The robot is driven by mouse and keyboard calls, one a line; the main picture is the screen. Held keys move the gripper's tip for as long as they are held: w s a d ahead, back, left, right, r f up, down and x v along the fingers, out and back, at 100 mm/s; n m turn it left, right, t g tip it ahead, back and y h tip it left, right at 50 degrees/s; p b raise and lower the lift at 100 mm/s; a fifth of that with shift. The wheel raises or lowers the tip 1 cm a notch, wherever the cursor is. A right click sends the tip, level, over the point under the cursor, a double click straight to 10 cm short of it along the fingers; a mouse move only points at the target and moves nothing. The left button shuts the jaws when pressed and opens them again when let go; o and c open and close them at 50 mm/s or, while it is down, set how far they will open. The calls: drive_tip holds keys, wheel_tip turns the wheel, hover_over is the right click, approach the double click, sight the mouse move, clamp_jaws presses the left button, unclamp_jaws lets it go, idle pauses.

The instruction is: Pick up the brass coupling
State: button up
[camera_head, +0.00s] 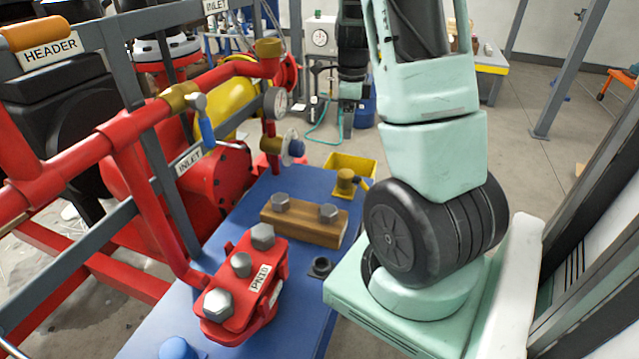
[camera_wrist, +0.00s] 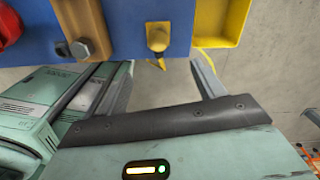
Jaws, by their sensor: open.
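The brass coupling (camera_head: 345,180) stands on the blue table top (camera_head: 290,190), beside a yellow tray, with a yellow pointed piece at its side. In the wrist view the brass coupling (camera_wrist: 157,38) is near the top centre, by the table edge. My gripper (camera_wrist: 160,75) is open and empty, its fingers apart. The coupling lies beyond the fingertips, roughly in line with the gap, and is not between them.
A wooden block (camera_head: 305,222) with two bolts sits beside the coupling; the yellow tray (camera_head: 352,163) is on its other side. A red bolted flange (camera_head: 240,285) and a black ring (camera_head: 321,266) are nearer. Red pipework (camera_head: 120,125) runs along the left. Open floor lies beyond the table.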

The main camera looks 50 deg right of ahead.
approach(347, 173)
drive_tip(key=f+p, duration=0.1)
drive_tip(key=f, duration=0.4)
drive_tip(key=shift+w+f, duration=0.2)
drive_tip(key=shift+s+f+p, duration=0.15)
drive_tip(key=shift+f+p, duration=0.5)
drive_tip(key=shift+f, duration=2.05)
drive_tip(key=c, duration=1.2)
